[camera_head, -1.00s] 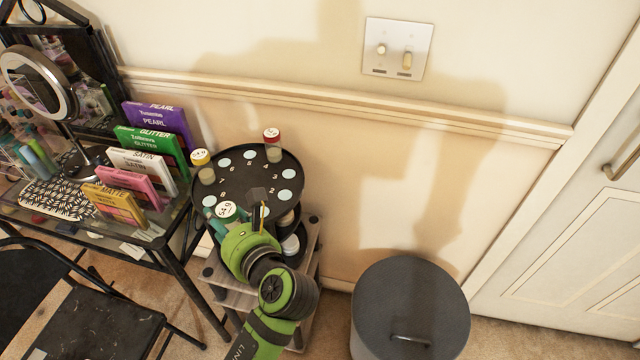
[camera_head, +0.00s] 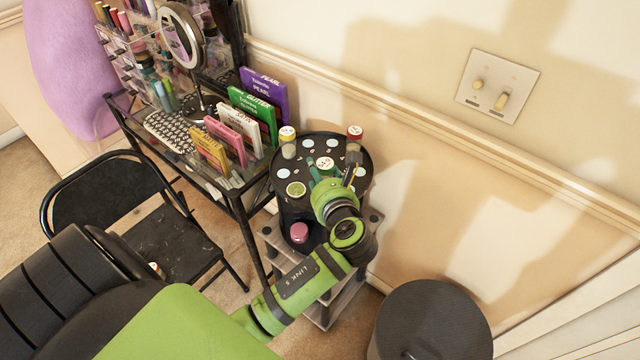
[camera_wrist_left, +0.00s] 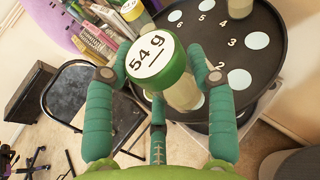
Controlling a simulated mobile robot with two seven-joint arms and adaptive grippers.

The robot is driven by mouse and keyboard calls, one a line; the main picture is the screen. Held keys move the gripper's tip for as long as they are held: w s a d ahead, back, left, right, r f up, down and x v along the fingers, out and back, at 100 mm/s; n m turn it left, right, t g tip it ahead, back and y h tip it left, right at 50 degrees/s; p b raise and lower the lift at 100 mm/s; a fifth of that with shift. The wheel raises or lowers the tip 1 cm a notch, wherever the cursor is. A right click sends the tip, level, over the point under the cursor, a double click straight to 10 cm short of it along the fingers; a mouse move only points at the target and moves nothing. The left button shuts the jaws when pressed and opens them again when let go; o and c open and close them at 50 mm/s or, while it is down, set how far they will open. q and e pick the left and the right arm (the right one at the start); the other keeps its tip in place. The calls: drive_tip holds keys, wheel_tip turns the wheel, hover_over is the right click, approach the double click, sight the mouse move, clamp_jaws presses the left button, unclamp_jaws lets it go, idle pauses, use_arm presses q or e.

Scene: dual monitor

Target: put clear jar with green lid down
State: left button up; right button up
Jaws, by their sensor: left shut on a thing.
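The clear jar with green lid (camera_head: 326,165) has a white label on top, which reads 54 g in the wrist view (camera_wrist_left: 152,55). My left gripper (camera_head: 332,176) is shut on it, with green fingers on either side of the jar in the wrist view (camera_wrist_left: 160,85). The jar is over the front part of a round black tray (camera_head: 278,180) with pale numbered spots. I cannot tell whether its base touches the tray. My right gripper is out of view.
A yellow-lidded jar (camera_head: 288,144) and a red-lidded jar (camera_head: 354,142) stand at the tray's back. A pink round object (camera_head: 299,232) is on a lower level. A glass desk with coloured boxes (camera_head: 250,116) is left, a dark bin (camera_head: 432,322) at front right, the wall behind.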

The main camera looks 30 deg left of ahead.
use_arm(q)
drive_tip(key=shift+w+a+f, duration=0.4)
drive_tip(key=shift+a+f, duration=0.05)
drive_tip(key=shift+a, duration=0.05)
drive_tip(key=shift+f, duration=1.95)
drive_tip(key=shift+f, duration=0.1)
drive_tip(key=o, duration=0.9)
drive_tip(key=b+v, duration=0.1)
drive_tip(key=v, duration=1.1)
drive_tip(key=shift+d, duration=0.1)
